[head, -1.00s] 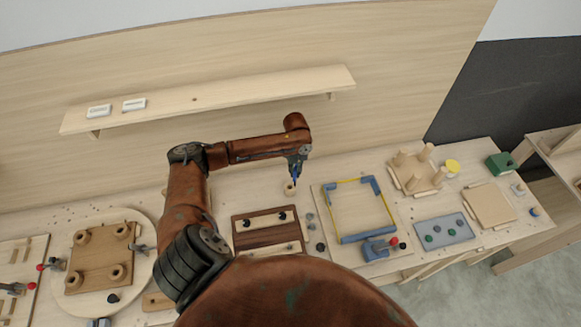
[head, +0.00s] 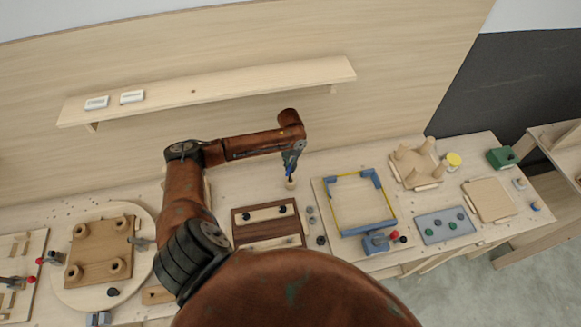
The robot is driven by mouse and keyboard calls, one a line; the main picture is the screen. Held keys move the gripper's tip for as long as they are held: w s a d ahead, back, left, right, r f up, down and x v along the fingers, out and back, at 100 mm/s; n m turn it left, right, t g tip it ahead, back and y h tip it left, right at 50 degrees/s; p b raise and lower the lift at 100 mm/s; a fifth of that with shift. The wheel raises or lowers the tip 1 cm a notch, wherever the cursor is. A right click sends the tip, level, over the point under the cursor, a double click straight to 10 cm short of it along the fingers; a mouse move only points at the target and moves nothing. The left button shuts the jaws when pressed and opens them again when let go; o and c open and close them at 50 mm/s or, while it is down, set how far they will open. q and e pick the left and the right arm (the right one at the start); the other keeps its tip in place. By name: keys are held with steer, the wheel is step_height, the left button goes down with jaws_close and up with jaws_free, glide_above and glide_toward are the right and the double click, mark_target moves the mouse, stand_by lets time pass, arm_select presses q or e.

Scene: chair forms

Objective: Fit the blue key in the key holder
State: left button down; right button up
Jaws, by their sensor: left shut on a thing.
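My left gripper (head: 290,166) points down at the back of the bench and is shut on the blue key (head: 288,173), a small blue piece under its fingertips. A small round wooden piece that looks like the key holder (head: 290,185) stands on the bench directly below. The key's lower end is at or just over the holder's top; at this size I cannot tell whether it is inside. My right gripper is out of view.
A dark brown board (head: 268,222) with black knobs lies in front of the holder. A blue-cornered yellow frame (head: 333,206) is to the right, with small round parts (head: 310,210) between. A shelf (head: 230,91) is on the wall behind.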

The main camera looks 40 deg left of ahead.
arm_select(q)
steer(key=shift+f+b, duration=0.6)
steer(key=shift+f, duration=0.05)
steer(key=shift+f+b, duration=0.45)
steer(key=shift+f, duration=0.7)
steer(key=shift+f, duration=0.25)
steer(key=c, duration=2)
jaws_free()
step_height(320, 180, up, 7)
steer(key=shift+r, duration=0.2)
